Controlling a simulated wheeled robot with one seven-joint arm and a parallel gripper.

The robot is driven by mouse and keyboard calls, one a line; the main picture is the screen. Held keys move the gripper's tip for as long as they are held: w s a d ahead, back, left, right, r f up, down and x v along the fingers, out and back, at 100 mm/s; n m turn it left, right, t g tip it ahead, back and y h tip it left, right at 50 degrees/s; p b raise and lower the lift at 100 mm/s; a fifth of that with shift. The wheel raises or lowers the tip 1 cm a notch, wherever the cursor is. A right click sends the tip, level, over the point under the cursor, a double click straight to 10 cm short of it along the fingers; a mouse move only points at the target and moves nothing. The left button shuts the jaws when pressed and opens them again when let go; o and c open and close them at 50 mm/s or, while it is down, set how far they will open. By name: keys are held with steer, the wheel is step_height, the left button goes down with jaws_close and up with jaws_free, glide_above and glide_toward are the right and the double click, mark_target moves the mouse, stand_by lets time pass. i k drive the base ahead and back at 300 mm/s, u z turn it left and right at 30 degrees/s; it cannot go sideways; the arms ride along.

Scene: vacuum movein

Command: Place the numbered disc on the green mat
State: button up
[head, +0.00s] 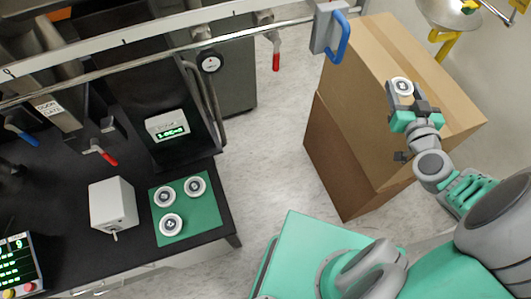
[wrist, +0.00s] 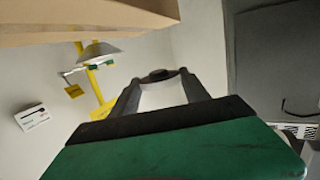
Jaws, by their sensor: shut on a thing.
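The green mat (head: 205,219) lies on the black bench at the lower left of the head view. It bears several discs: white-rimmed ones at its upper left (head: 165,196), upper right (head: 195,186) and lower left (head: 171,224). Its lower right part is bare. My gripper (head: 402,92) is at the right of the head view, far from the mat, over the cardboard boxes. It is shut on a similar numbered disc (head: 402,86), held face up; its number is too small to read. In the wrist view the gripper's fingers (wrist: 160,84) show.
Stacked cardboard boxes (head: 345,150) stand below my gripper. A rail with a blue handle (head: 342,38) crosses above. Bare floor (head: 265,150) separates bench and boxes.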

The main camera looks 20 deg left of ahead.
mark_target(206, 208)
steer(key=k, duration=1.7)
steer(key=u, duration=2.4)
steer(key=i, duration=0.5)
